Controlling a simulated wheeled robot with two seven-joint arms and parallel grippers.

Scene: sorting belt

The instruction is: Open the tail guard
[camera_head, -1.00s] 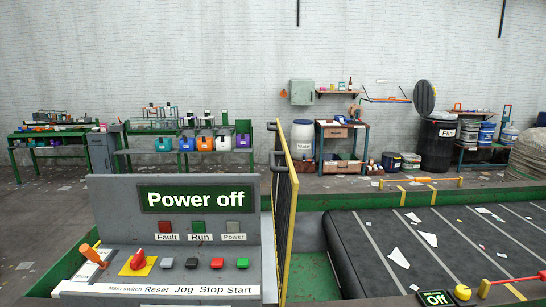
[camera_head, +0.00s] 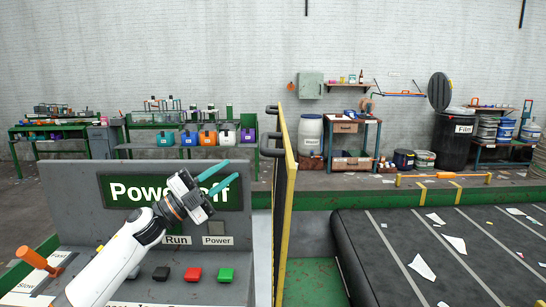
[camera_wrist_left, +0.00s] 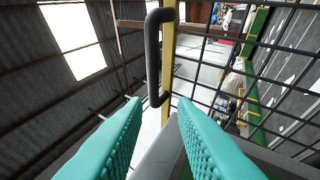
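The guard (camera_head: 286,205), a tall dark mesh panel with a yellow frame, stands upright between the console and the belt, seen nearly edge-on. Dark handle bars (camera_head: 270,137) stick out from its left side. My left gripper (camera_head: 232,171) has teal fingers, is open and empty, and points at the guard from in front of the console screen. In the left wrist view the dark curved handle (camera_wrist_left: 153,55) lies beyond the gap between the fingertips (camera_wrist_left: 156,108), apart from them, beside the yellow post (camera_wrist_left: 168,70). My right gripper is not in view.
The grey console has a partly covered "Power off" screen (camera_head: 110,190), an orange lever (camera_head: 38,259) and push buttons (camera_head: 193,274). The dark belt (camera_head: 400,265) with white scraps lies right of the guard. Workbenches and bins stand along the back wall.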

